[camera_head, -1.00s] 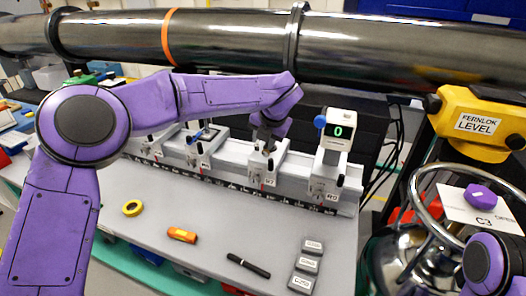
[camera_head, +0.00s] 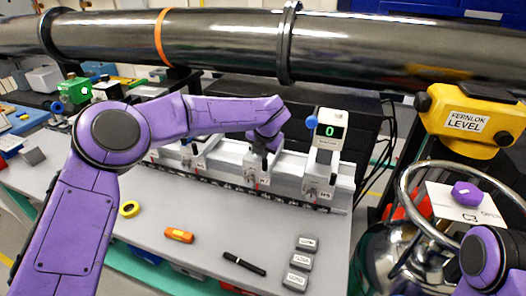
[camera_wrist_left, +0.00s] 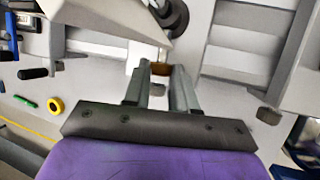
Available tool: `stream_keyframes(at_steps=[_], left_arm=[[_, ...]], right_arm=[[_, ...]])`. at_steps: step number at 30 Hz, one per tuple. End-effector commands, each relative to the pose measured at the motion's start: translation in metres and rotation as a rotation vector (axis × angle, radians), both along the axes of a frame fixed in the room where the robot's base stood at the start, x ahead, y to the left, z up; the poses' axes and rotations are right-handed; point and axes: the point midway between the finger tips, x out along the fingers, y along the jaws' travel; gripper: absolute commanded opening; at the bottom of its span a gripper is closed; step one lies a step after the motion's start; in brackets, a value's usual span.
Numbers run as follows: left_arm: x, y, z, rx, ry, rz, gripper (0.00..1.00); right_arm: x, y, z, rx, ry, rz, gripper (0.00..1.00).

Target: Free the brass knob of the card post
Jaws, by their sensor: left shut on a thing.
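My left gripper (camera_head: 262,158) reaches down to one of the grey posts (camera_head: 256,176) on the white rail, left of the post with the "0" display. In the left wrist view its two fingers (camera_wrist_left: 160,76) are closed on a small brass-coloured piece (camera_wrist_left: 161,68), apparently the brass knob, which shows only in part between the tips. A dark round fitting (camera_wrist_left: 174,14) lies just beyond the fingers. In the head view the knob is hidden by the gripper. I cannot read the post's label. My right gripper is out of view; only a purple arm part shows at lower right.
A post with a "0" display (camera_head: 330,130) stands close to the right. A dark pipe (camera_head: 215,42) runs above the arm. The bench (camera_head: 150,235) holds yellow tape (camera_head: 129,209), an orange tool (camera_head: 179,235), a black pen (camera_head: 244,263) and grey blocks (camera_head: 299,262). A handwheel (camera_head: 412,180) stands right.

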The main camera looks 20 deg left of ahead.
Motion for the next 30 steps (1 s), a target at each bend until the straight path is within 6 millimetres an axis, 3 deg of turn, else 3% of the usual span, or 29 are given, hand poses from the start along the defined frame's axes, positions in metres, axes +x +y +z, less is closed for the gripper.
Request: stream_keyframes(at_steps=[9, 18, 19, 20, 30], left_arm=[[-0.0005, 0.0078, -0.0014, -0.295, 0.013, 0.003, 0.00], [-0.0006, 0.0079, 0.0006, -0.314, 0.013, 0.003, 0.00], [-0.0006, 0.0079, 0.0006, -0.314, 0.013, 0.003, 0.29], [-0.0006, 0.0078, 0.0005, -0.313, 0.013, 0.003, 0.37], [-0.0013, 0.0072, 0.0044, -0.313, 0.011, 0.001, 0.37]], right_arm=[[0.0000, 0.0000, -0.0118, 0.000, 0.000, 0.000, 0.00], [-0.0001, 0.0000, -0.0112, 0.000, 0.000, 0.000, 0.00], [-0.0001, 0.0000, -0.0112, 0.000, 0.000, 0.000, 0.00], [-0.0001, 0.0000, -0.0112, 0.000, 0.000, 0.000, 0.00], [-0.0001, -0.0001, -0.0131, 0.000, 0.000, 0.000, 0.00]])
